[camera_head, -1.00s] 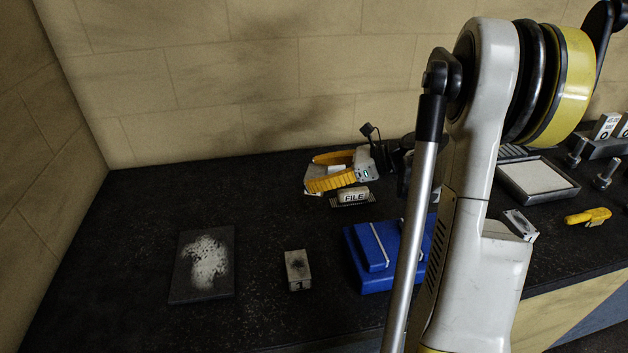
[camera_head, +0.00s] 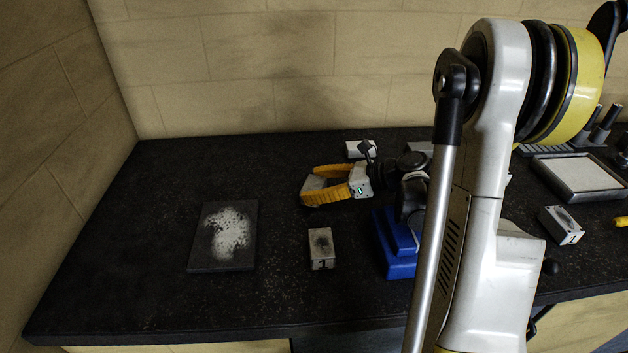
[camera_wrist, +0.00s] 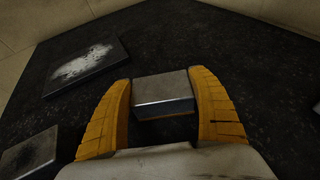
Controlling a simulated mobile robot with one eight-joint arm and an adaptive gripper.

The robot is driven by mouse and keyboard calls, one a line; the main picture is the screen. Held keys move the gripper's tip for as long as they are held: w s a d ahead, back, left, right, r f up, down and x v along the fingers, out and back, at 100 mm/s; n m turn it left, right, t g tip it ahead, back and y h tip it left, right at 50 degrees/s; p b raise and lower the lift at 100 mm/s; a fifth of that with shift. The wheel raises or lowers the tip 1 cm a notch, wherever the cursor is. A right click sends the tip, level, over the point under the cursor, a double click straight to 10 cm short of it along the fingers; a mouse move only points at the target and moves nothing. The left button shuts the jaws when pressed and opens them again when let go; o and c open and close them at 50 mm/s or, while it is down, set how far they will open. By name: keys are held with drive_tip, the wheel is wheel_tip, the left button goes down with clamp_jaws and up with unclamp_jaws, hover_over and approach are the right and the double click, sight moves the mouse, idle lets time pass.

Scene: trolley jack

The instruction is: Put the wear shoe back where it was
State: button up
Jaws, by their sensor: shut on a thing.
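My gripper (camera_head: 318,184) has yellow ribbed fingers and is shut on a grey metal block, seen in the wrist view as the likely wear shoe (camera_wrist: 160,88). The block sits between the fingertips (camera_wrist: 163,105), with a smooth top and darker near side. In the head view the fingers mostly hide it. My gripper is above the bench, right of and behind a dark plate with white powder (camera_head: 226,250). A block marked 1 (camera_head: 321,250) with a dark patch stands in front of my gripper. I cannot tell the held block's height above the bench.
A blue stand (camera_head: 391,255) is right of block 1, partly behind my arm. A similar patched block (camera_head: 562,225) and a grey tray (camera_head: 575,190) are further right. A white block (camera_head: 360,149) is behind my gripper. The bench's left part (camera_head: 150,200) is clear.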

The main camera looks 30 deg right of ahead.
drive_tip(key=shift+r, duration=0.15)
drive_tip(key=shift+f, duration=0.25)
drive_tip(key=o, duration=1.4)
drive_tip(key=shift+o, duration=0.2)
drive_tip(key=shift+r, duration=0.15)
